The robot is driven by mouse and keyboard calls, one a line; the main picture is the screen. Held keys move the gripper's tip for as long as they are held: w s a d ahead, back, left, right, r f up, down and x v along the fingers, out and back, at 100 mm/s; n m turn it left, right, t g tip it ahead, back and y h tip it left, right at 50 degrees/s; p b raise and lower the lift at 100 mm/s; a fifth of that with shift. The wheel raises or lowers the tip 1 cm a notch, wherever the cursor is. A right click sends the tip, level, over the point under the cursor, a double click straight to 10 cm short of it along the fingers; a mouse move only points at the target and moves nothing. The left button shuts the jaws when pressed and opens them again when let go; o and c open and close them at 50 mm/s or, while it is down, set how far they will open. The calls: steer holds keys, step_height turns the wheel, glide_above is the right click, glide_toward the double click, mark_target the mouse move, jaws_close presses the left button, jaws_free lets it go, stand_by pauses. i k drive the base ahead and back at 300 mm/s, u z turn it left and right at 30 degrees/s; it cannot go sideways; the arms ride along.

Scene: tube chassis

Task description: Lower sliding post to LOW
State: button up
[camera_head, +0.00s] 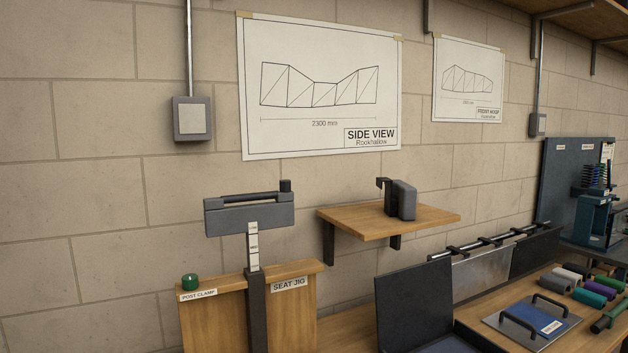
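The seat jig is a wooden board (220,315) labelled SEAT JIG, at the lower left in the head view. A dark upright sleeve (257,315) stands at its front. The sliding post (253,248) rises out of the sleeve, with a white strip of several marks that are too small to read surely. A grey block with a bar handle (248,212) tops the post, clear above the board. A green knob (190,282) sits on the board's left end above the POST CLAMP label (198,294). Whether the clamp is tight cannot be told. My gripper is not in view.
A wooden wall shelf (350,222) with a dark grey device (400,200) projects right of the jig. A dark upright panel (414,305) stands below it. Farther right, the bench holds a blue handled plate (530,322) and coloured rolls (592,287).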

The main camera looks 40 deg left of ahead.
mark_target(220, 220)
steer(key=u, duration=0.75)
steer(key=i, duration=0.8)
steer(key=u, duration=1)
